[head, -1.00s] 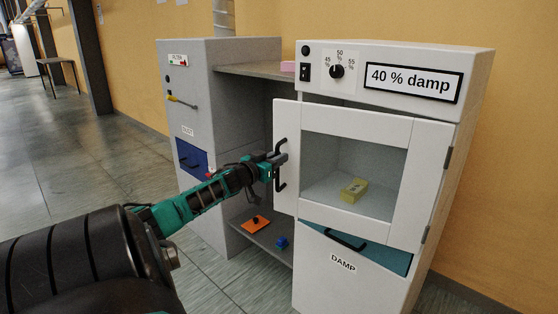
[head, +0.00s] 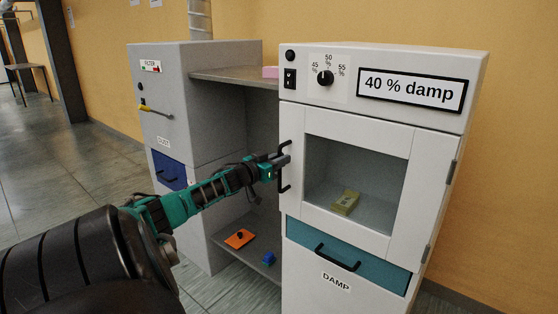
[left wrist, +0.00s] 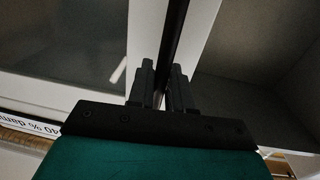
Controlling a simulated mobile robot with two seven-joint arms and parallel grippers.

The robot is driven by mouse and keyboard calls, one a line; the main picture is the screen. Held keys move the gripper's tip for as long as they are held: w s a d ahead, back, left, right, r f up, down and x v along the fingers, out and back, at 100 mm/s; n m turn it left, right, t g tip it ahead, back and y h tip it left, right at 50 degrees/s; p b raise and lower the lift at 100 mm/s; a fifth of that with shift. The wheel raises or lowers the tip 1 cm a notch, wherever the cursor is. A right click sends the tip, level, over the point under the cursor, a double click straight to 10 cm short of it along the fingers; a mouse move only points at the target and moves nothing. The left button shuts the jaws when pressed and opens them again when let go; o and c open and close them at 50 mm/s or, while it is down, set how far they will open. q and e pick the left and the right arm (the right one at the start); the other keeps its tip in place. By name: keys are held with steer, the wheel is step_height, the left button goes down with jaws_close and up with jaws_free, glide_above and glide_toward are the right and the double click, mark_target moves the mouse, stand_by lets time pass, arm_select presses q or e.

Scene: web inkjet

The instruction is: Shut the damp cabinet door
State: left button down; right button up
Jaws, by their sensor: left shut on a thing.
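The white damp cabinet (head: 400,62) stands at the right in the head view, with a sign reading "40 % damp". Its door (head: 350,223) has a white frame and a glass pane, with hinges on the right. The door looks flush or nearly flush with the cabinet front; I cannot tell whether a small gap is left. My left gripper (head: 280,166) is shut on the black door handle (head: 285,183) at the door's left edge. The left wrist view shows the dark handle bar (left wrist: 174,45) between the fingers (left wrist: 162,88). A yellow block (head: 345,203) sits inside, behind the glass. My right gripper is not in view.
Below the door is a teal drawer (head: 375,272) with a black handle. A grey cabinet (head: 165,75) with a blue drawer (head: 169,170) stands left. Between them, an orange piece (head: 239,239) and a blue piece (head: 268,258) lie on a low shelf. Floor at left is clear.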

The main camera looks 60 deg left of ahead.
arm_select(q)
steer(key=shift+w+a+r, duration=0.15)
steer(key=shift+w+r, duration=0.05)
steer(key=shift+r, duration=0.15)
steer(key=c, duration=1.4)
jaws_free()
steer(key=shift+w+f, duration=0.1)
steer(key=shift+w, duration=0.05)
steer(key=shift+o, duration=0.9)
steer(key=shift+w+f, duration=0.15)
steer(key=shift+f, duration=0.05)
steer(key=shift+s, duration=0.2)
steer(key=p+v, duration=0.5)
steer(key=v, duration=0.7)
steer(key=shift+s, duration=0.35)
